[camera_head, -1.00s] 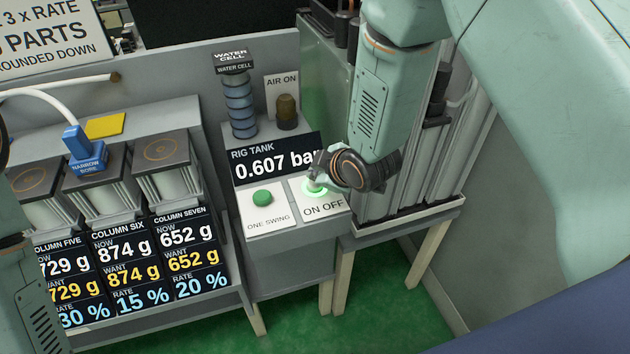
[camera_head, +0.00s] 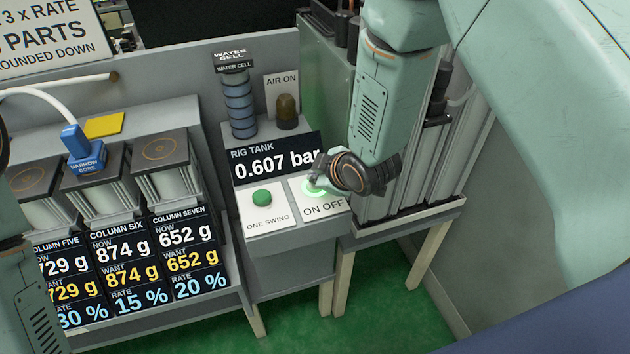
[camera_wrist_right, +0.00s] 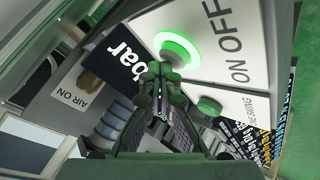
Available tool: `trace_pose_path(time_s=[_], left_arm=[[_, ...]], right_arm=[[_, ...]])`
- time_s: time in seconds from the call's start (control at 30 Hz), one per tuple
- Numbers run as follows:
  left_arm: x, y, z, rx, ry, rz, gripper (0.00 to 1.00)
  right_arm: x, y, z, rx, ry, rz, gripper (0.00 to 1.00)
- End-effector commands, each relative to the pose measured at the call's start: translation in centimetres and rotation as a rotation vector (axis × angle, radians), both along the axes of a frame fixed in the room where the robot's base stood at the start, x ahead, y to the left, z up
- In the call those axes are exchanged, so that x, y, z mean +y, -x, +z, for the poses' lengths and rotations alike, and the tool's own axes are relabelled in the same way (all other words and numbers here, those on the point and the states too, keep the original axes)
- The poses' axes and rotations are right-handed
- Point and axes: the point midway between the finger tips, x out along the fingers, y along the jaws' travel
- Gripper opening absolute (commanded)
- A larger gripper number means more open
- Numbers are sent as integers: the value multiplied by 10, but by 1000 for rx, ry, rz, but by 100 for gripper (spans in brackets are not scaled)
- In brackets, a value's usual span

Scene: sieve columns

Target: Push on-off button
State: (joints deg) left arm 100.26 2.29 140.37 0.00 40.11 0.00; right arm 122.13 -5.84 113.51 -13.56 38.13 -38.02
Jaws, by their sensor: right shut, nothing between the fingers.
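The on-off button (camera_head: 312,190) has a lit green ring and sits on a white plate marked ON OFF, on the sloped front of the rig tank console. In the wrist view the closed fingertips (camera_wrist_right: 158,72) overlap the ring's near edge. I cannot tell whether they touch it. Part of my left arm shows at the left edge, but its gripper is out of view.
A green ONE SWING button (camera_head: 262,197) sits just left of the on-off plate. The rig tank display (camera_head: 277,162) behind reads 0.607 bar. A dull brown AIR ON lamp (camera_head: 287,112) stands beside the blue-ringed water cell (camera_head: 240,108). Column readouts (camera_head: 118,262) are farther left.

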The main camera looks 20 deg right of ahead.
Motion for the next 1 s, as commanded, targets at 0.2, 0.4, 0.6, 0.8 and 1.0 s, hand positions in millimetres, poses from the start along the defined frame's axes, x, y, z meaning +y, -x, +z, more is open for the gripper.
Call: trace_pose_path(time_s=[0.2,0.4,0.6,0.8,1.0], left_arm=[[0,0,-1,0,0,0,48],[0,0,3,0,0,0,48],[0,0,12,0,0,0,48],[0,0,11,0,0,0,48],[0,0,15,0,0,0,48]], right_arm=[[0,0,-2,1,0,0,0],[0,0,2,1,0,0,0],[1,0,11,1,0,0,0],[1,0,10,1,0,0,0],[1,0,16,0,0,0,0]])
